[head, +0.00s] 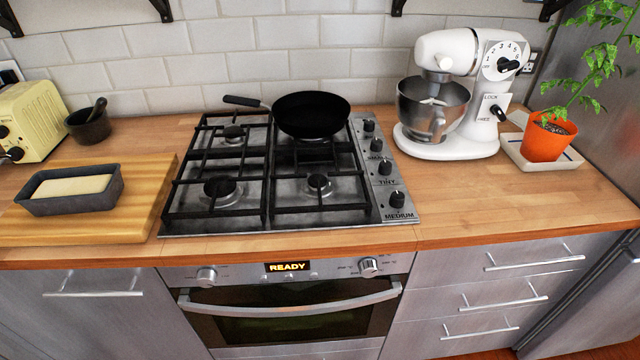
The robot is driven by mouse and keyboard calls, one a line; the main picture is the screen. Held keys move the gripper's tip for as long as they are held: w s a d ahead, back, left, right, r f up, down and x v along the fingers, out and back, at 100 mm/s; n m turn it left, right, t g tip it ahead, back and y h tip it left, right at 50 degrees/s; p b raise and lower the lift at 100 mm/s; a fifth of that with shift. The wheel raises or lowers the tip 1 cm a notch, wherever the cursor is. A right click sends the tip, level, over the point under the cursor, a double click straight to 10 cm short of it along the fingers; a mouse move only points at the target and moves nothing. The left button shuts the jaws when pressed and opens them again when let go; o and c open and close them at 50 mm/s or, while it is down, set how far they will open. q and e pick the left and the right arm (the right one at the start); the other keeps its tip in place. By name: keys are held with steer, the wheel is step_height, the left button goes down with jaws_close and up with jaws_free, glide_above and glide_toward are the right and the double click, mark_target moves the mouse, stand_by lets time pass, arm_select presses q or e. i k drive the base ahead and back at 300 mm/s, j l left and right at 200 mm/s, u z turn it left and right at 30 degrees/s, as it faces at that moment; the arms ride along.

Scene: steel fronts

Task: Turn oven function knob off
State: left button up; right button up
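The oven (284,318) is set in the steel fronts below the hob, with its door shut. Its control panel has a left knob (206,275) and a right knob (369,266), both round and silver. Small marks sit around the knobs; which one is the function knob, and their exact settings, are too small to tell. Between them a lit display (288,267) reads "READY" in yellow. The oven handle (290,304) runs across below the panel. Neither of my grippers is in view.
A gas hob (245,215) with a black pan (311,115) stands above the oven. A wooden board with a loaf tin (70,188) is at left; a white mixer (455,90) and potted plant (548,138) are at right. Drawer handles (535,257) protrude beside the oven.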

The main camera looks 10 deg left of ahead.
mark_target(206, 277)
steer(key=u, duration=1.3)
